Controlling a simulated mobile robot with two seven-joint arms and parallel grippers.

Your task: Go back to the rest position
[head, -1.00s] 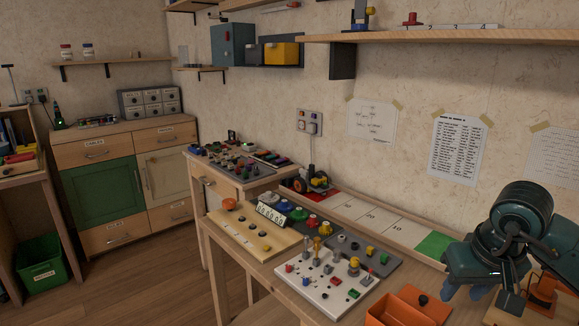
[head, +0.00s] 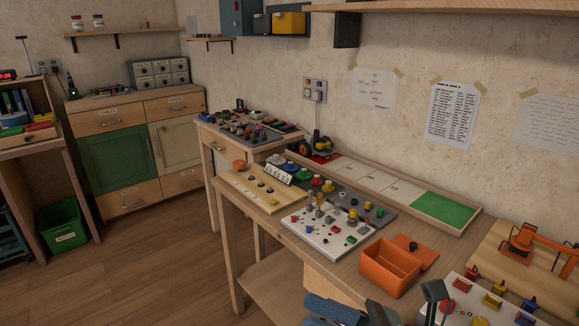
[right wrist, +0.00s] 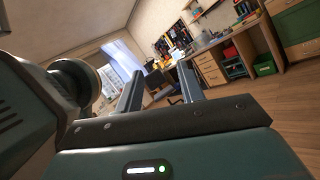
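My right gripper shows in the right wrist view (right wrist: 161,68), its two fingers apart and nothing between them. Beyond them is the room, seen tilted, with no worktop close by. In the head view, dark parts of my own arm cross the bottom edge, low in front of the workbench (head: 255,224); the fingers cannot be made out there. My left gripper is not in view.
On the bench are an open orange box (head: 388,268), a white board with knobs (head: 325,239), a long tray with a green patch (head: 444,207) and an orange crane-like model (head: 530,245). The wooden floor (head: 150,270) at left is clear.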

